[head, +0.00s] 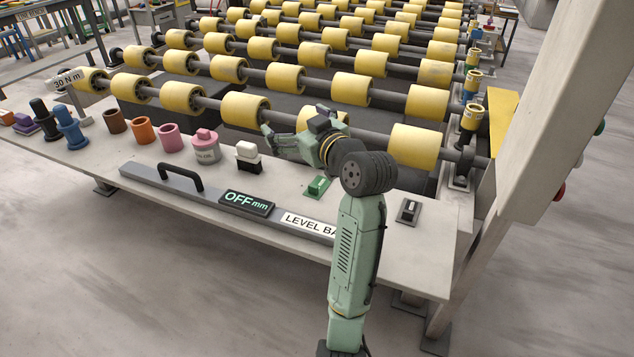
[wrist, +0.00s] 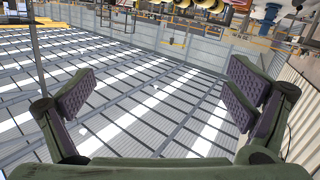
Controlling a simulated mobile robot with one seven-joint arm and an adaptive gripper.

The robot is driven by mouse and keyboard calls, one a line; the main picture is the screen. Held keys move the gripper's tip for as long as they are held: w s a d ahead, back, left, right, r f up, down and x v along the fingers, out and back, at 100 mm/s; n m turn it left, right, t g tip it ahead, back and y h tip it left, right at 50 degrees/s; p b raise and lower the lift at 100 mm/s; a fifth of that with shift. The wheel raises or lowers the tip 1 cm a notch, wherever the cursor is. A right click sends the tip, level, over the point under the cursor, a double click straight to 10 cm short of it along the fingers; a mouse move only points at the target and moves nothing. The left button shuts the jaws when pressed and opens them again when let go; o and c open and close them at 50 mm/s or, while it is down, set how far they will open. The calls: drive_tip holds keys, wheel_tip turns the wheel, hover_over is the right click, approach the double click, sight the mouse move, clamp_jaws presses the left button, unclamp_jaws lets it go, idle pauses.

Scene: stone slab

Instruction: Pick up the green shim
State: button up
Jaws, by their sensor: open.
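The green shim (head: 318,187) is a small green block lying on the pale stone slab (head: 400,262), behind the long grey level bar and partly close to my arm in the head view. My gripper (head: 268,143) is open and empty, held above the slab's rear side, to the left of the shim and in front of the yellow rollers. In the wrist view my gripper's padded fingers (wrist: 160,95) stand wide apart with nothing between them. The shim does not show in the wrist view, which faces a distant slatted surface with bright stripes.
The level bar (head: 180,190) with a black handle lies along the front. A white-topped block (head: 248,153), a pink labelled piece (head: 205,146) and several coloured cylinders stand left. A small dark block (head: 409,211) sits right. Yellow rollers (head: 416,147) line the back.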

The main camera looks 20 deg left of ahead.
drive_tip(key=g+h, duration=0.1)
drive_tip(key=g, duration=0.1)
hover_over(322, 189)
drive_tip(key=s, duration=0.2)
wheel_tip(322, 189, down, 5)
drive_tip(key=d+f+g, duration=0.1)
drive_tip(key=d+f, duration=0.1)
drive_tip(key=s+d+f+g+p, duration=0.1)
drive_tip(key=d+f, duration=0.1)
drive_tip(key=d, duration=0.1)
drive_tip(key=d+f+g+h, duration=0.1)
drive_tip(key=d+f, duration=0.1)
drive_tip(key=d, duration=0.1)
drive_tip(key=shift+s+f, duration=0.3)
drive_tip(key=shift+f, duration=0.05)
drive_tip(key=shift+f+n, duration=0.3)
drive_tip(key=p+x, duration=0.2)
drive_tip(key=x, duration=0.4)
drive_tip(key=shift+s, duration=0.1)
drive_tip(key=p+x, duration=0.1)
drive_tip(key=x, duration=0.3)
drive_tip(key=shift+f+p, duration=0.3)
drive_tip(key=shift+p, duration=0.05)
drive_tip(key=shift+c, duration=0.2)
clamp_jaws()
